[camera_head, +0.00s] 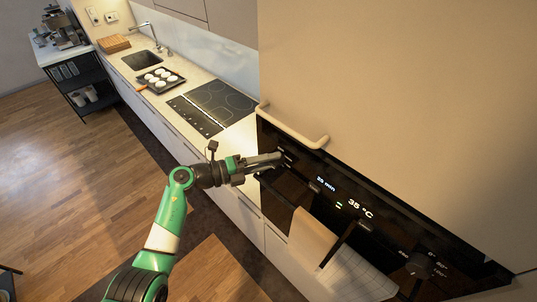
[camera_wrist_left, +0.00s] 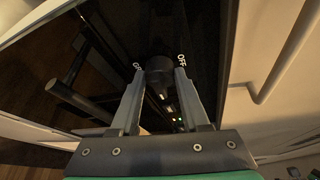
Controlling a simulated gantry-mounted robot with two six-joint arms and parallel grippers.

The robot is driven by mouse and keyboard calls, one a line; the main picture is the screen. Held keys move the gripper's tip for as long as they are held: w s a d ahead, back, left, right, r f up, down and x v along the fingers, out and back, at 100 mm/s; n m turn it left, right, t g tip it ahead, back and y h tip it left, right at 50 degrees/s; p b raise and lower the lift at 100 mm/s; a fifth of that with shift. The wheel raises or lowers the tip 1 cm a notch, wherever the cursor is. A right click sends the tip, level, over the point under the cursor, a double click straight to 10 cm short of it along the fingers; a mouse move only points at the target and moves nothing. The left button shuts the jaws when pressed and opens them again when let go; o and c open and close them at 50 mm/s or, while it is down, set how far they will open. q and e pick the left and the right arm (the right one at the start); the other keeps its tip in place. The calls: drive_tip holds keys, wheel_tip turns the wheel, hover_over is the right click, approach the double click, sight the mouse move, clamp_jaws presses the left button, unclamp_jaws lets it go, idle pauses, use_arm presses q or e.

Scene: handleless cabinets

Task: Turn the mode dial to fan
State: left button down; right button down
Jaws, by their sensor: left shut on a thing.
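My left gripper (camera_head: 279,157) reaches the left end of the black oven control panel (camera_head: 322,184) in the head view. In the left wrist view its two fingers stand on either side of a round dark dial (camera_wrist_left: 158,66), shut on it. The dial's pointer direction cannot be made out, and the gripper covers the dial in the head view. A second dial (camera_head: 416,268) with small labels around it sits at the panel's right end. My right gripper is not in view.
The panel's lit display (camera_head: 353,206) reads 35 °C. A bar handle (camera_head: 290,128) juts out on the beige cabinet front above the panel. An oven handle (camera_head: 345,240) sticks out below.

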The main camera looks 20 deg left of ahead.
use_arm(q)
drive_tip(key=shift+d+r+m+y+p, duration=0.1)
drive_tip(key=shift+r+m+y+p, duration=0.2)
drive_tip(key=shift+m+y+p, duration=0.55)
drive_tip(key=shift+f+m+g+y+p, duration=0.1)
drive_tip(key=shift+m+g+y+p, duration=0.2)
drive_tip(key=shift+m+p, duration=0.65)
drive_tip(key=shift+c, duration=1.9)
unclamp_jaws()
drive_tip(key=v, duration=1.1)
drive_tip(key=shift+s+b, duration=0.3)
drive_tip(key=shift+b, duration=0.1)
